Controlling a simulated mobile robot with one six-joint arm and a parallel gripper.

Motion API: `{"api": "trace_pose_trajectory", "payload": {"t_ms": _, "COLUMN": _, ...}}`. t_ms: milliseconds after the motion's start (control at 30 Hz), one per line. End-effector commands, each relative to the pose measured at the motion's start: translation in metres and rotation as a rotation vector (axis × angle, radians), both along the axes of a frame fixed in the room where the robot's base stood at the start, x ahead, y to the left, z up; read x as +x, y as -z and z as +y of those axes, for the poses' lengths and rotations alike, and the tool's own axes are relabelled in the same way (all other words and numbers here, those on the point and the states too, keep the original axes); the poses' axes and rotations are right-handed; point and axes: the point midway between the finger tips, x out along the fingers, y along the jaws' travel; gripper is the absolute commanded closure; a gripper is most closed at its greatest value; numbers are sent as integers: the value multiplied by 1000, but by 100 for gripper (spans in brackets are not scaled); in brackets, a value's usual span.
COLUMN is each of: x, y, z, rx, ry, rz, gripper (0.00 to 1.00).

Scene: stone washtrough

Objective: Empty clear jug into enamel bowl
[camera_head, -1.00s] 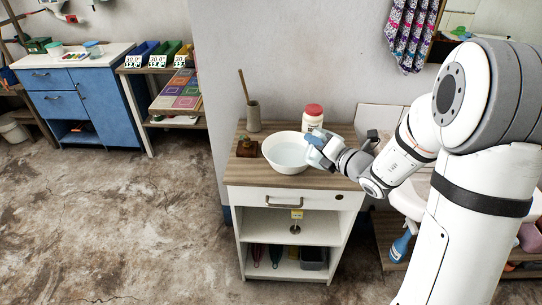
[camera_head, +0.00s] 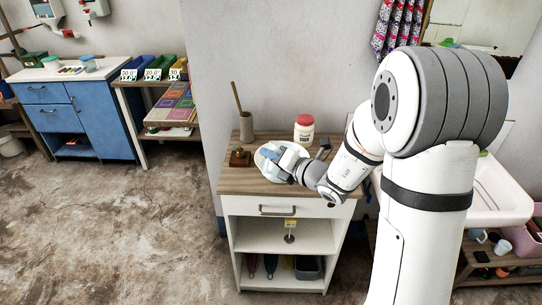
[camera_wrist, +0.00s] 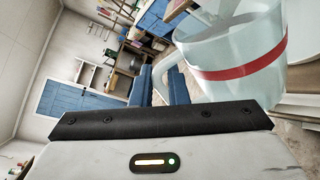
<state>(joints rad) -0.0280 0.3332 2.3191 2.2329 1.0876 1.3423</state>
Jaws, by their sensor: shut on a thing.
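The white enamel bowl (camera_head: 263,168) stands on the wooden top of a small cabinet in the head view. My gripper (camera_head: 286,160) is over the bowl and hides much of its inside and right side. It is shut on the clear jug (camera_head: 272,153), which looks pale blue and small there. In the wrist view the jug (camera_wrist: 235,62) is large at upper right, see-through, with a red band around it and a handle on its left. The jug looks tilted in that view. I cannot tell how much liquid is in the jug or the bowl.
A red-lidded white jar (camera_head: 304,129) stands behind the bowl at right. A grey pot with a stick (camera_head: 246,127) and a small brown potted thing (camera_head: 240,157) stand at left. The cabinet top (camera_head: 232,183) is bare at its front left. A white sink (camera_head: 500,190) is at far right.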

Motion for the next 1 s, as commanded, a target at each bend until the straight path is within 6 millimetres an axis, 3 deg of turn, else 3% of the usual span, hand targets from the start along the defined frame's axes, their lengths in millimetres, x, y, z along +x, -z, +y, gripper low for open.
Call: {"api": "trace_pose_trajectory", "payload": {"t_ms": 1000, "x": -15, "y": 47, "z": 7, "rx": -228, "ry": 5, "rz": -383, "gripper": 100}}
